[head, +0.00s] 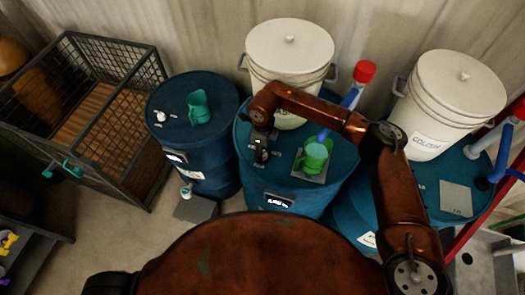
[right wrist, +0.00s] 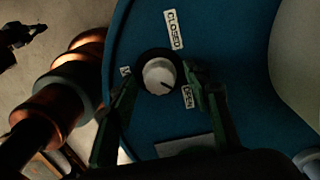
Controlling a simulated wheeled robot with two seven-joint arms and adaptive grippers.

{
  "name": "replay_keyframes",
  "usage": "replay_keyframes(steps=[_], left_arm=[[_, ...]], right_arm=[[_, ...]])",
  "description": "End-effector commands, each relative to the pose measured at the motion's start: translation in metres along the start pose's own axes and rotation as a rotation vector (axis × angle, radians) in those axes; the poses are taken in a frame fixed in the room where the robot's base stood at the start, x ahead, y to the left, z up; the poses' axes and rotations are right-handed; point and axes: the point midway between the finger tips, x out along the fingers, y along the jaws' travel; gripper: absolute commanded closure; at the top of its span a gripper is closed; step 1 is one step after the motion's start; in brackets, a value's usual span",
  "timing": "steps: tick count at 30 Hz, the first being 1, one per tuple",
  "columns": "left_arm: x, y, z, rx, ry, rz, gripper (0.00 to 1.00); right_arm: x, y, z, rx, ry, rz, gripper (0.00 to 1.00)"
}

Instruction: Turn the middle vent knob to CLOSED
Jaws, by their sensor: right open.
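The middle vent knob (right wrist: 159,75) is a round white-grey cap on a black base on the blue middle drum (head: 285,195). Its dark mark points to the lower right in the right wrist view, toward the OPEN label (right wrist: 188,97). The CLOSED label (right wrist: 173,30) is above the knob. A third label at its left is partly hidden. My right gripper (right wrist: 161,78) is open, its fingers on either side of the knob; contact is unclear. In the head view my right gripper (head: 262,150) covers the knob. A dark shape (head: 110,284) at the bottom left may be my left gripper.
A green jug (head: 314,157) stands on the middle drum close to my right gripper. A white lidded bucket (head: 290,62) is behind. Blue drums stand left (head: 205,150) and right (head: 425,205). A wire crate (head: 100,120) is at the far left.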

Motion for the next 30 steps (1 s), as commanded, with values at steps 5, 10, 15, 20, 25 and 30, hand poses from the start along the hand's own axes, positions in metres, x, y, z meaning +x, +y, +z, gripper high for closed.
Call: replay_keyframes(steps=[5,10,15,20,25,30], left_arm=[[0.000,0.000,0.001,0.000,-0.001,0.000,1.00],[0.000,0.000,0.002,0.000,-0.003,0.000,1.00],[0.000,0.000,0.003,0.000,-0.004,0.000,1.00],[0.000,0.000,0.003,-0.001,-0.004,0.000,1.00],[0.003,0.000,0.004,-0.001,-0.005,0.000,1.00],[0.015,0.000,0.007,-0.001,-0.007,0.000,1.00]], right_arm=[[0.000,0.000,0.000,0.000,0.000,0.000,0.66],[0.000,0.000,0.000,0.000,0.000,0.000,0.78],[0.000,0.000,0.000,0.000,0.000,0.000,0.89],[0.000,0.000,0.000,0.000,0.000,0.000,0.98],[0.000,0.000,0.000,-0.015,0.000,-0.001,0.98],[0.002,-0.001,-0.001,-0.073,0.000,-0.002,0.98]])
